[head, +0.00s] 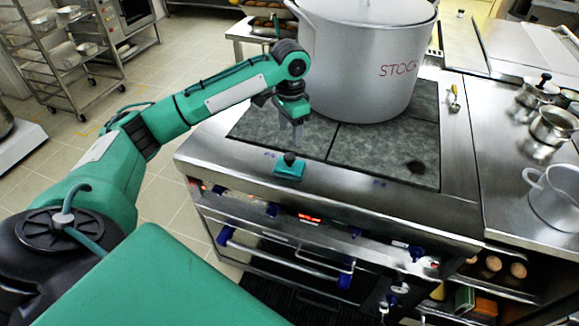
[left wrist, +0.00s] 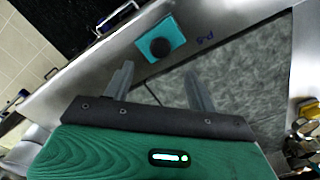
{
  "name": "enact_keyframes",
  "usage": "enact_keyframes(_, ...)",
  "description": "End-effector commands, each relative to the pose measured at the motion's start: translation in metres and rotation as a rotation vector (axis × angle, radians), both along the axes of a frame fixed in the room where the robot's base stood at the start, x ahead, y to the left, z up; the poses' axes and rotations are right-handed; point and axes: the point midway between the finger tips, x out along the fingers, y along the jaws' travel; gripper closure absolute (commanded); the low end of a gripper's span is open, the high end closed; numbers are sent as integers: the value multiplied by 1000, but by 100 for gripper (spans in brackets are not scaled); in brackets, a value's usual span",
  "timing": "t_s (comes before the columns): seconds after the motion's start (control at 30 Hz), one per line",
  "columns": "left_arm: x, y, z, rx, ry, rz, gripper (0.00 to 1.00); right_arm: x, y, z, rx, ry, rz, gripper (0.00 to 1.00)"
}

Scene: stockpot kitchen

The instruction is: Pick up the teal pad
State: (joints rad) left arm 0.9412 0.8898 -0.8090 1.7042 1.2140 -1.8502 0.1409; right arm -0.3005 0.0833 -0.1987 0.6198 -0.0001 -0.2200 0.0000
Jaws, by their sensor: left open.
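The teal pad (head: 289,168) is a small square with a dark round knob on top. It lies on the steel front edge of the stove, beside a "P-S" mark. In the left wrist view the pad (left wrist: 160,40) is beyond the fingertips, near the top middle. My right gripper is not in view.
A large stockpot (head: 362,70) stands on the grey cooking plates (head: 395,140) just behind the pad. A dark stain (head: 416,166) marks the right plate. Small pots (head: 552,127) stand on the right counter. Blue knobs and handles line the stove's front below the pad.

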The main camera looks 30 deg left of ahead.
Motion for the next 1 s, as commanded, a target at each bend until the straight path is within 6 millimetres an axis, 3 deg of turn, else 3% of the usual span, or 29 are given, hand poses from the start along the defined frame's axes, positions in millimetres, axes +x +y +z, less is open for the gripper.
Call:
enact_keyframes(0.2,0,0,-38,-1,0,0,43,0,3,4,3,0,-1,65)
enact_keyframes(0.47,-1,0,-58,2,1,-1,43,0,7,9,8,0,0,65)
enact_keyframes(0.7,-2,1,-93,1,0,0,43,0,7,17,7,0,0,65)
enact_keyframes(1.0,-2,1,-102,0,-2,-2,43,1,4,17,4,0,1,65)
